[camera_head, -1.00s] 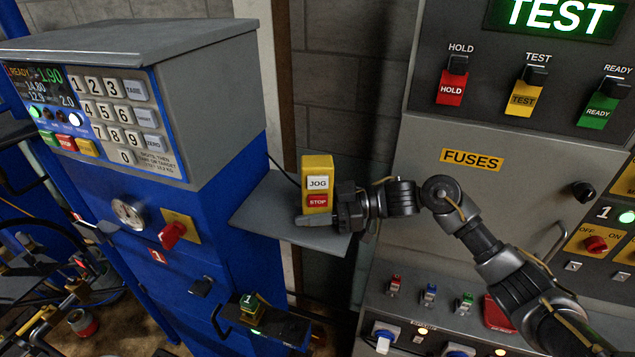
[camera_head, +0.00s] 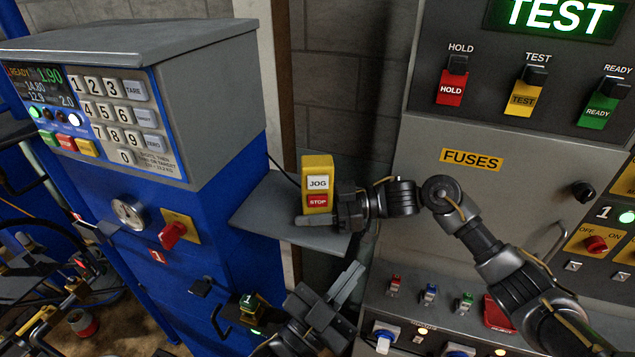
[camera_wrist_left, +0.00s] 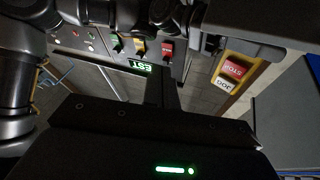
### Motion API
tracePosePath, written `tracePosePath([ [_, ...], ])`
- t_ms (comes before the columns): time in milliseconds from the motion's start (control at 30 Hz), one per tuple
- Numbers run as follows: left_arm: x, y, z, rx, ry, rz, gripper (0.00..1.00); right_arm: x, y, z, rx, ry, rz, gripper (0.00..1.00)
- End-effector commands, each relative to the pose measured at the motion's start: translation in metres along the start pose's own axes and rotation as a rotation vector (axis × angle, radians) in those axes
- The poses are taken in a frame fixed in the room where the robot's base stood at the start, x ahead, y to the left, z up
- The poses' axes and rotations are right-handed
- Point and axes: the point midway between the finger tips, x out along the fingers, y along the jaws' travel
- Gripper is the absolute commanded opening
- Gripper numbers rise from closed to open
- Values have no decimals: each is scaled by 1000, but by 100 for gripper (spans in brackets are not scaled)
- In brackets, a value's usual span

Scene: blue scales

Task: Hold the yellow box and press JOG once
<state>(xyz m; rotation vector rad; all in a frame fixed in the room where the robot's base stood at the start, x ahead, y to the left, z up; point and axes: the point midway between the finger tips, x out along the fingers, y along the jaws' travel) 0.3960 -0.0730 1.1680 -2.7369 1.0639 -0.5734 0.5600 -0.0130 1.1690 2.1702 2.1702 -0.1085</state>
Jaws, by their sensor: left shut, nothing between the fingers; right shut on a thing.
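The yellow box (camera_head: 318,167) stands upright on a grey shelf (camera_head: 275,207), with a white JOG button (camera_head: 318,183) above a red STOP button (camera_head: 318,200). My right gripper (camera_head: 315,221) is shut on the lower part of the box, and its fingers hide part of the base. My left gripper (camera_head: 354,276) is shut and empty, below and to the right of the box, apart from it. In the left wrist view the box (camera_wrist_left: 226,88) appears upside down at the right, with STOP (camera_wrist_left: 235,69) and JOG (camera_wrist_left: 223,85) visible.
A blue scale cabinet (camera_head: 235,245) with a keypad stands at the left. A grey test panel (camera_head: 480,190) with switches and a FUSES label fills the right. The shelf's edge lies between my left gripper and the box.

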Motion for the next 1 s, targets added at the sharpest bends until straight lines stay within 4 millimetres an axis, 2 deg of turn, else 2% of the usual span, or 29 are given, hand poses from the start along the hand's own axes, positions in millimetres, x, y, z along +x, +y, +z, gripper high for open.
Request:
tracePosePath([
  [33, 0, -12, -16, 1, 33, -32, 0, 0, 0, 0, 0, 0, 0, 29],
  [100, -1, -28, -35, 0, 71, -73, 0, 0, 0, 0, 0, 0, 0, 29],
  [200, -4, -45, -56, -2, 113, -118, 0, 0, 0, 0, 0, 0, 0, 29],
  [333, -7, -58, -72, -5, 146, -153, 0, 0, 0, 0, 0, 0, 0, 29],
  [533, -9, -64, -78, -7, 160, -168, 0, 0, 0, 0, 0, 0, 0, 29],
  [833, -8, -64, -77, -6, 159, -167, 0, 0, 0, 0, 0, 0, 0, 29],
  [1000, 0, -71, -73, -4, 159, -166, 0, 0, 0, 0, 0, 0, 0, 29],
])
